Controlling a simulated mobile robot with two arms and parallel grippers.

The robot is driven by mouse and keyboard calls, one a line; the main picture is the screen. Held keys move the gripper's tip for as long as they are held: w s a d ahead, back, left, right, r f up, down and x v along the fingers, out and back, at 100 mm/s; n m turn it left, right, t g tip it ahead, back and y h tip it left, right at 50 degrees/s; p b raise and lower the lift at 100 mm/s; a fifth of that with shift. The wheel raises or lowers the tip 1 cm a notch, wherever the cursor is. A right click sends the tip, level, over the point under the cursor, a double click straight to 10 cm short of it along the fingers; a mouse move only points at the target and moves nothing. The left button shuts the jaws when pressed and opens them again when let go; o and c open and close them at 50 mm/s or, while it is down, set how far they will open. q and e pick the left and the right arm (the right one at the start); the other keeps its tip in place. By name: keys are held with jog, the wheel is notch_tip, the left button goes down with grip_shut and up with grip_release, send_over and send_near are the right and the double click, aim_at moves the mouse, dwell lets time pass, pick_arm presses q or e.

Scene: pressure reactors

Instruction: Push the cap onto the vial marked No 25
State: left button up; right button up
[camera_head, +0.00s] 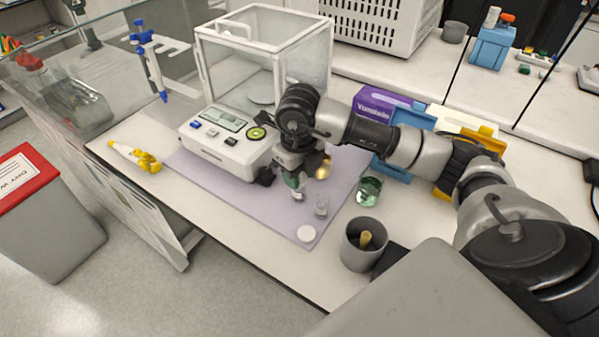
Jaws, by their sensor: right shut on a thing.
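A small clear vial (321,206) stands on the lilac mat (270,215) near its front right corner. Any number on it is too small to read. My right gripper (297,188) points down over the mat, just left of and behind the vial. It is shut on a small pale thing (298,196), which may be the cap; its shape is too small to be sure. The held thing is apart from the vial. A white round disc (306,233) lies on the mat in front of the vial. My left gripper is not in view.
A balance (225,140) with a clear draught shield stands behind my gripper. A glass with green liquid (369,191) and a grey cup (363,245) are right of the vial. A yellow pipette (135,156) lies at left. The mat's front left is clear.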

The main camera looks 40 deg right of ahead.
jog(key=o, duration=1.5)
jog(key=shift+r, duration=0.1)
jog(key=shift+r+p, duration=2.3)
jog(key=shift+r, duration=1.15)
grip_shut()
jog(key=shift+f, duration=0.2)
